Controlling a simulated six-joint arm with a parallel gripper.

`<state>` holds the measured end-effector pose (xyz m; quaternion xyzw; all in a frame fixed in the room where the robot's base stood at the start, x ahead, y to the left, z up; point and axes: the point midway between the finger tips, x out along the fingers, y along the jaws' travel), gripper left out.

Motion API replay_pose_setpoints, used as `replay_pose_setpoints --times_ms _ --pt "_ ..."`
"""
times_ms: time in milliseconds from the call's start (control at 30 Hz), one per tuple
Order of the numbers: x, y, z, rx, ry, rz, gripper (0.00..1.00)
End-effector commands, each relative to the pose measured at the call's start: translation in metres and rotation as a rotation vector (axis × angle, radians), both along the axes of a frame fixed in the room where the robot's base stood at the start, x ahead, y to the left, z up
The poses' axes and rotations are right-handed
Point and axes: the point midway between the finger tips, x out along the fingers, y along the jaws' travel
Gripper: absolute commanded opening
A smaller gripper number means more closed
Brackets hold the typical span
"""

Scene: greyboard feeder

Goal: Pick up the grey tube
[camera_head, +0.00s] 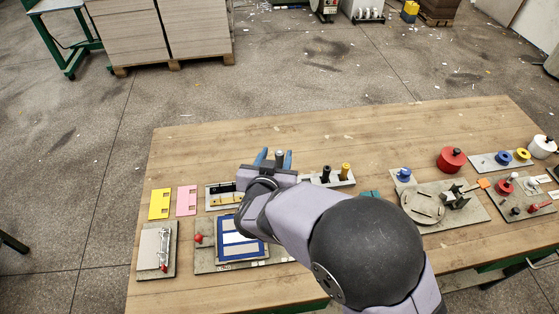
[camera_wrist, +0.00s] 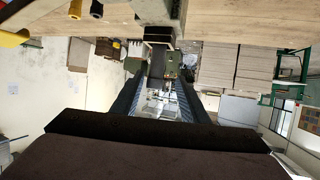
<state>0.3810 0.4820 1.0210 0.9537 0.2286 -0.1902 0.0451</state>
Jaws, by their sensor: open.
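The grey tube (camera_head: 279,154) shows in the head view as a short grey upright piece between the two blue fingers of my gripper (camera_head: 275,158). Its lower part is hidden behind my wrist. My gripper is open, with a finger on either side of the tube; I cannot tell whether either touches it. In the wrist view, which is upside down, my gripper (camera_wrist: 158,80) has its fingers apart, and a grey piece with a dark end, seemingly the tube (camera_wrist: 158,33), lies beyond their tips.
A black tube (camera_head: 325,173) and a yellow tube (camera_head: 346,171) stand on a holder just right of my gripper. A pink plate (camera_head: 186,200) and a yellow plate (camera_head: 159,204) lie to the left. The wooden table (camera_head: 350,130) is clear behind the gripper.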

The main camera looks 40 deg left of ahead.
Motion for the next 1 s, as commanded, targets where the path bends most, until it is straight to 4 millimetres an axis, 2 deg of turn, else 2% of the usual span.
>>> replay_pose_setpoints --times_ms 133,333,500,833,867,1000 --pt "0.007 0.001 -0.001 -0.002 0.000 0.000 0.40" --pt "0.031 0.005 -0.007 -0.003 0.000 -0.002 0.40" --pt "0.043 0.013 -0.015 -0.002 0.000 0.000 0.40" --pt "0.047 0.015 -0.017 -0.001 0.000 0.000 0.40" --pt "0.047 0.015 -0.017 -0.001 0.000 0.000 0.38" --pt "0.047 0.015 -0.017 -0.001 0.000 0.000 0.05"
